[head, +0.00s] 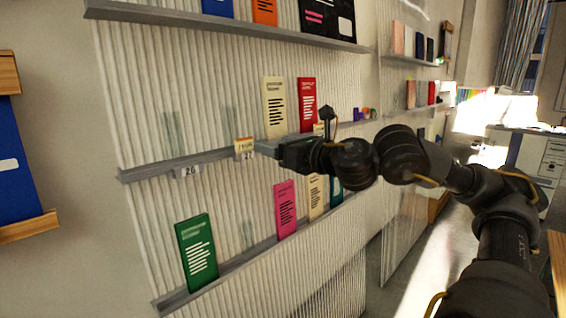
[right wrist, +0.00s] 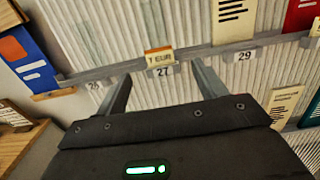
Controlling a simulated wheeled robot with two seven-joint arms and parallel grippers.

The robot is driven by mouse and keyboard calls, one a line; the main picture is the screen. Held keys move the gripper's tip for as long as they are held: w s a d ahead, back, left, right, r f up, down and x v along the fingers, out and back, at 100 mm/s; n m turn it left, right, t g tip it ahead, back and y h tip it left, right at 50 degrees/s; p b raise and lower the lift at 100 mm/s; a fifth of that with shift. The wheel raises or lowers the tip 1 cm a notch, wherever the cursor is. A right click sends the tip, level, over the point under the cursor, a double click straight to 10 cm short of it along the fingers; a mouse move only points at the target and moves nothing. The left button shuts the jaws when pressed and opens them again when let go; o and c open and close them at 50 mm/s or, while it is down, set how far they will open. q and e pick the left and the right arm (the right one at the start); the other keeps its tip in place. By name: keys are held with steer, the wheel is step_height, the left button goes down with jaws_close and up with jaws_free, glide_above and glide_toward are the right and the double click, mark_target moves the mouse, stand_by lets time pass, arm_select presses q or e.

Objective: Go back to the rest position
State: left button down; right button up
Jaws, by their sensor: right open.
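My right gripper (head: 264,148) reaches in from the right, in front of the middle ledge of a ribbed wall display. In the right wrist view the right gripper (right wrist: 162,88) has its two fingers apart, with nothing between them. A small cream card with an orange top (head: 243,145) stands on the ledge just past the fingertips. It also shows in the right wrist view (right wrist: 159,55), above the label 27, beyond the gap between the fingers. I cannot tell whether the fingers touch it. My left gripper is not in view.
The middle ledge (head: 150,172) also holds a cream booklet (head: 274,107) and a red booklet (head: 307,104). Below are a green booklet (head: 197,253) and a pink booklet (head: 285,209). An upper shelf (head: 220,25) runs above. Open floor (head: 410,270) shows at the right.

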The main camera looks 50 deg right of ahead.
steer(key=shift+s+d+f+b, duration=0.15)
steer(key=shift+s+b, duration=0.2)
steer(key=shift+s, duration=0.3)
